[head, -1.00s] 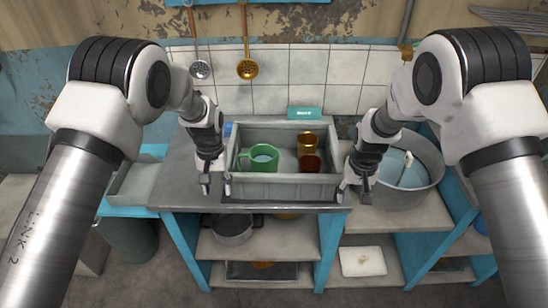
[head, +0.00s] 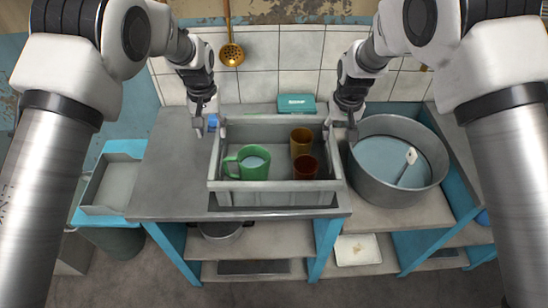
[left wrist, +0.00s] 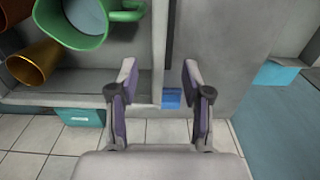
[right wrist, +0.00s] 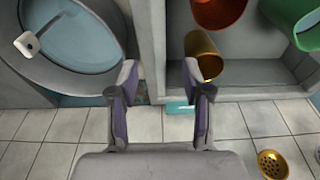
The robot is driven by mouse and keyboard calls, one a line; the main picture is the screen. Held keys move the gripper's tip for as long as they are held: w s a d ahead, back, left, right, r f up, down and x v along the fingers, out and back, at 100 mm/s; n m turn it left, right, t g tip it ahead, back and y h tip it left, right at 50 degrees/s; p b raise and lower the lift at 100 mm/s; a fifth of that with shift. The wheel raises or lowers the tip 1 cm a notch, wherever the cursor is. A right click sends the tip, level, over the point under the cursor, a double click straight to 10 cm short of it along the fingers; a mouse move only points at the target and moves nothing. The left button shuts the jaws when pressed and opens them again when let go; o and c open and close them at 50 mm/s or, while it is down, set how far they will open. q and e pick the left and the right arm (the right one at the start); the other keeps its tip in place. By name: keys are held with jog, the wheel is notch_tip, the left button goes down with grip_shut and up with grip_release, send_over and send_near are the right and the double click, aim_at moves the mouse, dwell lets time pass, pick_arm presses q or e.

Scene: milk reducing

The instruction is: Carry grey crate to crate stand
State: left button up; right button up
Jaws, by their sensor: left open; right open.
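The grey crate (head: 231,186) sits on the grey worktop in the head view. It holds a green mug (head: 253,163), an amber cup (head: 300,143) and a dark red cup (head: 306,167). My left gripper (head: 204,128) is open near the crate's back left corner. In the left wrist view, its fingers (left wrist: 158,75) are spread to either side of the line of the crate's side wall. My right gripper (head: 347,126) is open near the back right corner, its fingers (right wrist: 160,75) likewise spread across the line of the opposite wall. I cannot tell which thing is the crate stand.
A big round metal pot (head: 398,182) stands close right of the crate. A low blue unit with a grey tray-like top (head: 110,186) is at the left. A teal box (head: 296,104) lies behind the crate, near the tiled wall. The worktop (head: 172,168) left of the crate is clear.

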aim_at(216, 146)
pick_arm(q)
jog(key=shift+s+d+f, duration=0.1)
jog(key=shift+s+f, duration=0.05)
jog(key=shift+f, duration=0.05)
pick_arm(e)
jog(key=shift+s+d+f, duration=0.1)
jog(key=shift+s+f, duration=0.05)
pick_arm(q)
jog(key=f, duration=0.4)
jog(key=w+f, duration=0.1)
jog(key=f, duration=0.2)
pick_arm(e)
jog(key=f, duration=0.2)
jog(key=w+f, duration=0.1)
jog(key=f, duration=0.1)
jog(key=w+f, duration=0.1)
jog(key=f, duration=0.2)
pick_arm(q)
jog(key=shift+s+f, duration=0.1)
jog(key=shift+f, duration=0.25)
pick_arm(e)
jog(key=shift+s+f, duration=0.1)
jog(key=shift+f, duration=0.25)
pick_arm(q)
jog(key=shift+f, duration=0.1)
pick_arm(e)
jog(key=shift+f, duration=0.1)
